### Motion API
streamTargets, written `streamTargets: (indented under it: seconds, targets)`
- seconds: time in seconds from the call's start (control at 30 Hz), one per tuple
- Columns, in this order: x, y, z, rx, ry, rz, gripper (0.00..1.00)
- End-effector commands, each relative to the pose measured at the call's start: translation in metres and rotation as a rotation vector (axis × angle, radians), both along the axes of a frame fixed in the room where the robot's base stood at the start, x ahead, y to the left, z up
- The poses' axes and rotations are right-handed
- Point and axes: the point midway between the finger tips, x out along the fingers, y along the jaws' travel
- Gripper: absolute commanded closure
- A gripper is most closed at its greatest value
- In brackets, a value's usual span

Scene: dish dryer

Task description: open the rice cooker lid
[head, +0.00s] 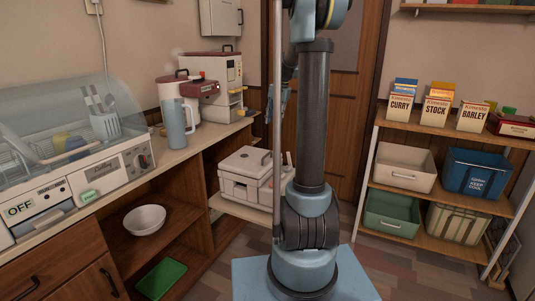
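The rice cooker (243,186) appears to be the white boxy appliance on a low shelf right of the counter. Its lid (246,160) looks closed and flat, with a dark handle or latch on top. My arm column hides part of its right side. My gripper (277,104) seems to be the blue-grey part behind my arm, above and beyond the cooker and apart from it. It is small and partly hidden, so its fingers cannot be made out.
A counter with a dish dryer (70,150), a blue-grey pitcher (175,122) and a white-and-red appliance (222,85) stands left. A white bowl (145,219) sits in the open cabinet. Shelves with boxes and bins (405,168) stand right. Floor shows between.

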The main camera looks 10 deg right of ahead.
Motion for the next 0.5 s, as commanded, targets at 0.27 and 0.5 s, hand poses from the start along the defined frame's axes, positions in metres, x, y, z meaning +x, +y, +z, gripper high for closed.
streamTargets:
  seconds: [0.27, 0.5]
  targets:
    - [0.008, 0.001, -0.018, 0.003, 0.002, -0.008, 0.7]
    - [0.012, 0.008, -0.057, 0.003, 0.002, -0.008, 0.7]
